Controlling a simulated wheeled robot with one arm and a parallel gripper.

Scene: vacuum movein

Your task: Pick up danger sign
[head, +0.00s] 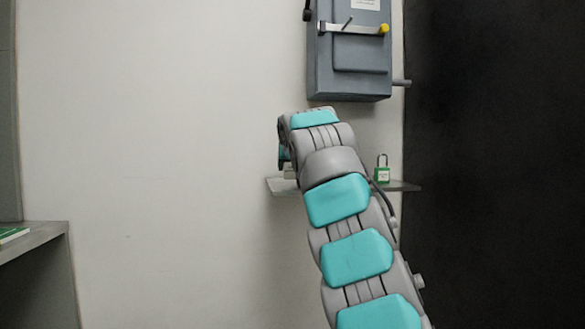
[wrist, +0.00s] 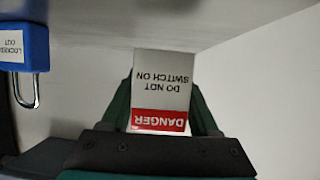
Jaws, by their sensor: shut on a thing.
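The danger sign (wrist: 162,85) is a white tag with a red band reading DANGER and the words DO NOT SWITCH ON, upside down in the wrist view. My gripper (wrist: 163,98) is shut on it, with a dark green finger at each side. In the head view my own arm hides the sign and most of the gripper, whose end is by the left part of a small wall shelf (head: 402,186).
A green padlock (head: 382,170) stands on the shelf's right part. A blue padlock (wrist: 24,48) labelled LOCKED OUT shows in the wrist view. A grey switch box (head: 349,58) with a yellow-tipped lever hangs above. A grey counter (head: 35,240) is at left.

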